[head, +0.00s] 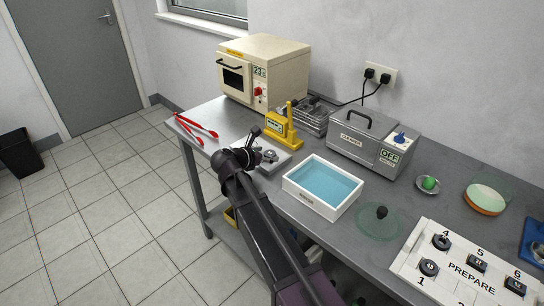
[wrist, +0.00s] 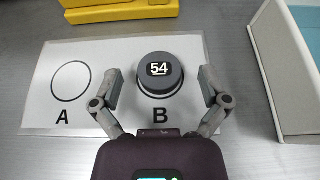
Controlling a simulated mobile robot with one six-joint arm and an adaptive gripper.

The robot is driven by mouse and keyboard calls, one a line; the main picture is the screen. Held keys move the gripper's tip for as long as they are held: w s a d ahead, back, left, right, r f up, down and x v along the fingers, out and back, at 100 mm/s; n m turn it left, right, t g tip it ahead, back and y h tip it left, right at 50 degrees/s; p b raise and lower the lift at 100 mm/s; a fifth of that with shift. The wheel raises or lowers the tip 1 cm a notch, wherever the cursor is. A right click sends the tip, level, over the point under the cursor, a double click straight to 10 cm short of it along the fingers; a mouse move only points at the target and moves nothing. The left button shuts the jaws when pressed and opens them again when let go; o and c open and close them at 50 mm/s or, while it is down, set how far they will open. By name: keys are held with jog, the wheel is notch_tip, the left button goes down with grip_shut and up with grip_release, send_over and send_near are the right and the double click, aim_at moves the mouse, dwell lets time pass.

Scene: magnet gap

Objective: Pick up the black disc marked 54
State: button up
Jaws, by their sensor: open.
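The black disc marked 54 (wrist: 160,73) sits on spot B of a white card (wrist: 95,62) in the wrist view. My gripper (wrist: 160,88) is open, with one finger on each side of the disc and apart from it in the picture. The height of the fingertips over the card is hard to tell. In the head view my gripper (head: 250,146) is over the card beside the yellow press, and the disc (head: 270,154) shows just to its right.
Spot A (wrist: 71,81) is an empty ring. The yellow press (head: 282,128) stands behind the card. A white basin of blue liquid (head: 322,184) stands close on the right. Red tongs (head: 196,131) lie on the left. Several discs lie on the PREPARE board (head: 455,285).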

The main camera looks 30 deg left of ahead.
aim_at(267, 155)
jog(key=c, duration=1.3)
jog(key=shift+o, duration=0.2)
jog(key=shift+r, duration=0.2)
notch_tip(267, 155, up, 10)
jog(key=p, duration=1)
jog(key=shift+f, duration=0.2)
jog(key=shift+r, duration=0.1)
